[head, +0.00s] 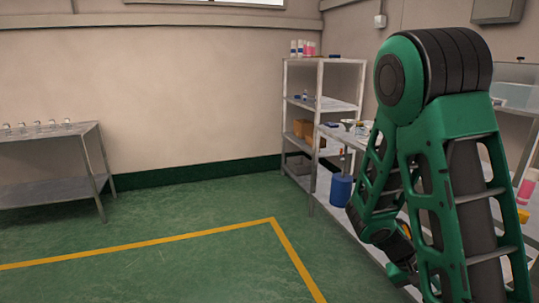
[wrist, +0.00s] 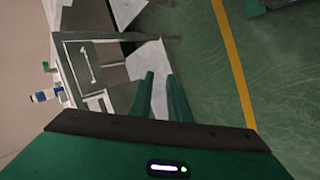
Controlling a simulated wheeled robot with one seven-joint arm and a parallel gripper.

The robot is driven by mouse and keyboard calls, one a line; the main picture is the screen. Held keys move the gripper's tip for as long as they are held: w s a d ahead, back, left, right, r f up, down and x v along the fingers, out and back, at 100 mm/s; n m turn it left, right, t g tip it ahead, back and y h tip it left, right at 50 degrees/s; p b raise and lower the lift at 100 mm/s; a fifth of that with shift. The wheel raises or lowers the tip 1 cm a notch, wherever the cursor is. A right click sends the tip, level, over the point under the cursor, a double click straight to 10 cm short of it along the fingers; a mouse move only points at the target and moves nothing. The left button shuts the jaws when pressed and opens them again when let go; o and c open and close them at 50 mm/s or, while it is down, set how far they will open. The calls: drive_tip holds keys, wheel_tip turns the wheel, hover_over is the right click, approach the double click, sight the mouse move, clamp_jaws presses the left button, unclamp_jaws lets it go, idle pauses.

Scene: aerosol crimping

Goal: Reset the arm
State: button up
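My green arm (head: 440,150) stands folded at the right of the head view, with its lower links bent down in front of the bench. My gripper (wrist: 160,76) shows in the wrist view as two green fingers pointing away from the camera. The fingers are apart, with a clear gap between them and nothing held. In the head view the arm's end is low and partly hidden behind the arm's own links, so the fingers cannot be made out there.
A metal bench (head: 335,135) and a shelf rack (head: 340,64) stand close beside my arm. A blue bin (head: 341,190) is on the bench's lower level. A side table (head: 50,193) with several small items is at far left. The green floor (head: 180,210) between is clear.

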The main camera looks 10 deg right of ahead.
drive_tip(key=s+a+r+m+t+y, duration=0.1)
drive_tip(key=s+a+r+t+y, duration=0.2)
drive_tip(key=s+a+r+y, duration=0.5)
drive_tip(key=s+a+r, duration=0.2)
drive_tip(key=s+r, duration=0.1)
drive_tip(key=r, duration=0.2)
drive_tip(key=shift+s+a+r, duration=0.15)
drive_tip(key=shift+a+r, duration=0.2)
